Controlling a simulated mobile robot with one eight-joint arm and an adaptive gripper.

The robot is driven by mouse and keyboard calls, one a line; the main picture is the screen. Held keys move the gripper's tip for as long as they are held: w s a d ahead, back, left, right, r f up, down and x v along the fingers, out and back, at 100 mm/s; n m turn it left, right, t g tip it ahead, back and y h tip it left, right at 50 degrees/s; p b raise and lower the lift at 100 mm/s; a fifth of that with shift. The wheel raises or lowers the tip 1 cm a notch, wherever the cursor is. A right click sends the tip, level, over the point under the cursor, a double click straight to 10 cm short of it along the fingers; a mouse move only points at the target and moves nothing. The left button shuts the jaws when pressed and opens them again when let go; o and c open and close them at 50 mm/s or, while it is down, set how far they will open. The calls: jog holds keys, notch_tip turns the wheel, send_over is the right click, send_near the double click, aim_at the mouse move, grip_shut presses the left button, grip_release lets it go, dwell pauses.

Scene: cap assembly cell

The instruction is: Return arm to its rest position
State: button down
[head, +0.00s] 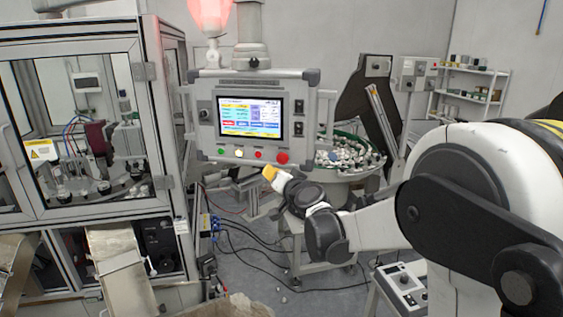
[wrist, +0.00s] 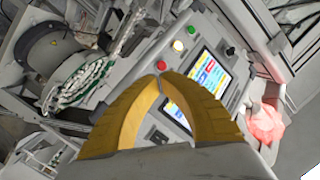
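My gripper (head: 269,172) shows in the head view at the end of my white and black arm, just below the control panel (head: 203,147). Its yellow fingers also show in the wrist view (wrist: 161,79), with their tips meeting and nothing visible between them. The panel has a lit screen (head: 250,117) and a row of coloured buttons, including a red button (head: 282,158). In the wrist view the panel's screen (wrist: 212,72) appears tilted behind the fingers. I cannot tell whether the fingertips touch the panel.
A glazed machine cabinet (head: 75,215) stands at the left. A bowl feeder (head: 345,172) full of small pale parts stands behind my arm. A red lamp (head: 210,15) glows above the panel. Cables lie on the floor.

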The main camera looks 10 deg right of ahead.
jog(key=s+a+f+n+g+b, duration=0.1)
jog(key=s+f+n+g+b, duration=0.25)
jog(key=s+f+b, duration=0.85)
jog(key=s+a+f+n+g+b, duration=0.2)
jog(key=s+f+g+b, duration=0.3)
jog(key=s+f, duration=0.85)
jog(key=s+d+f+h+b, duration=0.1)
jog(key=s+d+f+b, duration=0.1)
jog(key=s, duration=0.5)
jog(key=s+d+f+g+h+b, duration=0.1)
jog(key=s+d+f+h+b, duration=0.1)
jog(key=s+f, duration=0.3)
jog(key=s+d+b, duration=0.1)
jog(key=s, duration=0.2)
jog(key=shift+f+b, duration=0.2)
jog(key=shift+b, duration=0.1)
